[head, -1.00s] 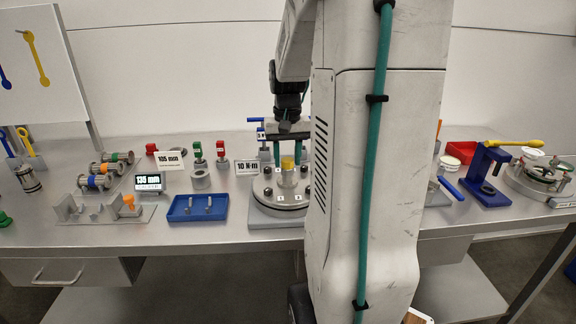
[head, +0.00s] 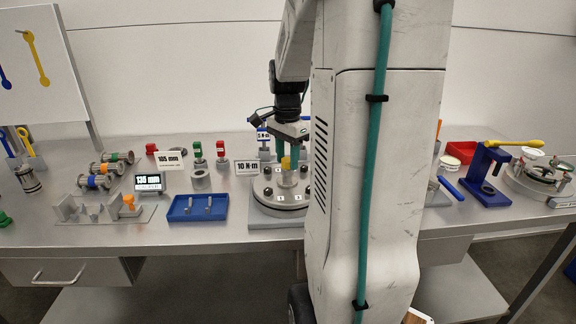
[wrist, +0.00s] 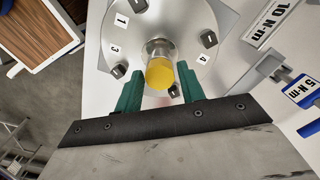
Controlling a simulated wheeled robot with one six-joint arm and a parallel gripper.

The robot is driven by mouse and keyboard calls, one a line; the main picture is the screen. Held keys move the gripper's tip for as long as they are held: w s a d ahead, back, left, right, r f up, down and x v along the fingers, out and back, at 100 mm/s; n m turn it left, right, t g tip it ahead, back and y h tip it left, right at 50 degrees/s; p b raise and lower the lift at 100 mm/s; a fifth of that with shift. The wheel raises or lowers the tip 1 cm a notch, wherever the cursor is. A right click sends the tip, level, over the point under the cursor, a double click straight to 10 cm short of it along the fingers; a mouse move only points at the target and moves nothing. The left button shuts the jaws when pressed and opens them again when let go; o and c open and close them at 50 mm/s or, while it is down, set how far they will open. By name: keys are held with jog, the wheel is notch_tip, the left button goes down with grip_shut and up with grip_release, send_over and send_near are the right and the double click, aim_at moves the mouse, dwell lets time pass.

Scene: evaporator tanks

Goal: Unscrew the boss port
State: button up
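The boss port is a short metal cylinder with a yellow hexagonal top (wrist: 161,73), rising from the middle of a round bolted plate (wrist: 190,22). In the head view the yellow top (head: 286,163) stands just under my gripper (head: 288,150). In the wrist view my gripper (wrist: 160,68) has its green fingers on either side of the yellow top. A small gap shows at each side, so the fingers look open and not clamped. How far the fingertips reach down cannot be told.
Numbered dark bolts (wrist: 208,39) ring the port on the plate. A blue tray (head: 197,208) lies to the left. My arm hides the bench's middle right.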

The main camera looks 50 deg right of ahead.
jog(key=m, duration=1.6)
grip_shut()
jog(key=n, duration=0.3)
jog(key=shift+n, duration=0.9)
